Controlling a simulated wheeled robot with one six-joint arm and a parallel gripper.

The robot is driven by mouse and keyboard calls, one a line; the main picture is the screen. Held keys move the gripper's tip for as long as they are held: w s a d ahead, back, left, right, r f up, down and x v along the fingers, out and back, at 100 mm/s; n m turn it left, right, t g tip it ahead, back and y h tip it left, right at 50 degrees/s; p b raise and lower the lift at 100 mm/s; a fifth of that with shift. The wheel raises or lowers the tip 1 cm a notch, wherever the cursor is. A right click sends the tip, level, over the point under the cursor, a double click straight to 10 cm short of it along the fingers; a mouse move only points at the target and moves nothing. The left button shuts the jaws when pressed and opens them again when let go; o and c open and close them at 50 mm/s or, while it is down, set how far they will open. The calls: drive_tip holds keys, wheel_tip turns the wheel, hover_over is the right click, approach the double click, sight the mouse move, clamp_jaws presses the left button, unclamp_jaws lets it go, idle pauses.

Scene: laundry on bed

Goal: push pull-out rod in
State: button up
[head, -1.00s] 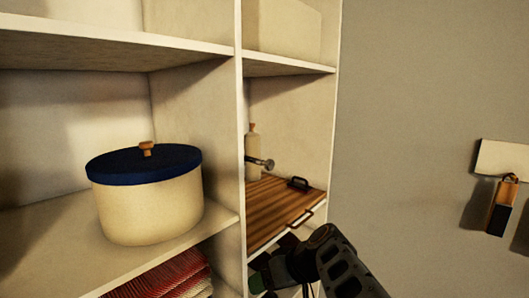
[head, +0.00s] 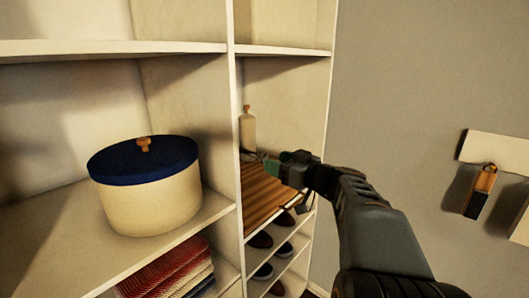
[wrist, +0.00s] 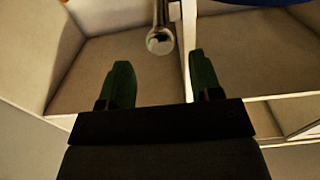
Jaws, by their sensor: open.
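The pull-out rod (wrist: 160,38) is a shiny metal rod with a rounded end. In the wrist view it comes in from the top edge, and its end lies just beyond the fingertips, between their lines. My gripper (wrist: 159,60) is open, with two dark green fingers apart and nothing between them. In the head view my gripper (head: 270,164) is at the front of the right shelf compartment, above the wooden slatted board (head: 262,196). The rod is mostly hidden behind my gripper there; I cannot tell whether they touch.
A cream bottle (head: 247,130) stands behind my gripper. A cream pot with a blue lid (head: 148,200) is on the left shelf, beyond the upright divider (head: 233,120). Folded red cloth (head: 165,268) and shoes (head: 262,240) lie below. A wall rack (head: 498,148) is at right.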

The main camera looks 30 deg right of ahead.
sight(264, 157)
drive_tip(key=shift+p+x, duration=0.7)
drive_tip(key=shift+x, duration=2.1)
drive_tip(key=shift+c, duration=0.2)
clamp_jaws()
